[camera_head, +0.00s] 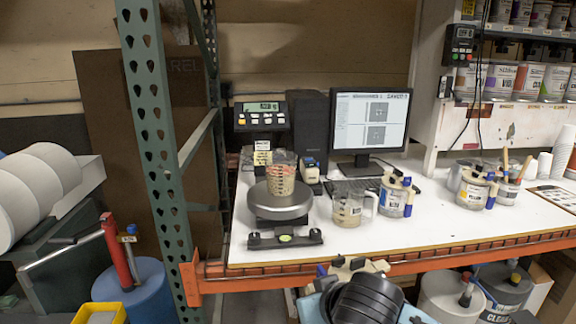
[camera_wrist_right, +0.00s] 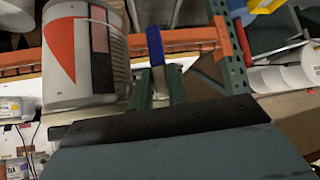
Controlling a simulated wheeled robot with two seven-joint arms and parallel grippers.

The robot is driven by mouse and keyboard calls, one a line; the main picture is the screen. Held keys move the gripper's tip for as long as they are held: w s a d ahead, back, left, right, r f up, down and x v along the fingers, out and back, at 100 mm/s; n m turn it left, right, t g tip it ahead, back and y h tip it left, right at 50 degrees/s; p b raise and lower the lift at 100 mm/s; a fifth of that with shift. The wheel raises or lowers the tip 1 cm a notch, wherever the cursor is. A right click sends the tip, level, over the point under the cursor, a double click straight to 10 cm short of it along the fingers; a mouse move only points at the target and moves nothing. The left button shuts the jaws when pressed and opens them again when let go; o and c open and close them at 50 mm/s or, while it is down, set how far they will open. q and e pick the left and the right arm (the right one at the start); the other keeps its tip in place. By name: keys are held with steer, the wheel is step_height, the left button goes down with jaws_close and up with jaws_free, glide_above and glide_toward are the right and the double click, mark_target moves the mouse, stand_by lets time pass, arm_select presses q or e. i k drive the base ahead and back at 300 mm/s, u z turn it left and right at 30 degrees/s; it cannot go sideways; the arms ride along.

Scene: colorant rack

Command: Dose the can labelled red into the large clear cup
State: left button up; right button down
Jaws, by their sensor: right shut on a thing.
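My right gripper (camera_wrist_right: 158,88) is shut on a blue upright handle (camera_wrist_right: 155,46) beside a white can (camera_wrist_right: 52,60) with a large orange-red mark on its label. In the head view my right wrist hides most of what it holds; a blue tip and a cream, dark-spotted top (camera_head: 345,266) show beside it, in front of the bench edge. A clear graduated cup (camera_head: 281,180) with pinkish-tan contents stands on the round scale plate (camera_head: 280,210). A clear jug (camera_head: 350,207) with a handle stands on the bench to its right. My left gripper is not in view.
Several cans with blue handles stand on the bench right of the jug, including one nearby can (camera_head: 393,196). A monitor (camera_head: 370,120) stands behind. A green rack post (camera_head: 150,130) rises at the left. An orange beam (camera_head: 450,258) runs along the bench front.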

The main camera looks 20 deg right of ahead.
mark_target(280, 167)
steer(key=k, duration=0.95)
steer(key=z, duration=0.75)
steer(key=i, duration=1.55)
steer(key=u, duration=0.4)
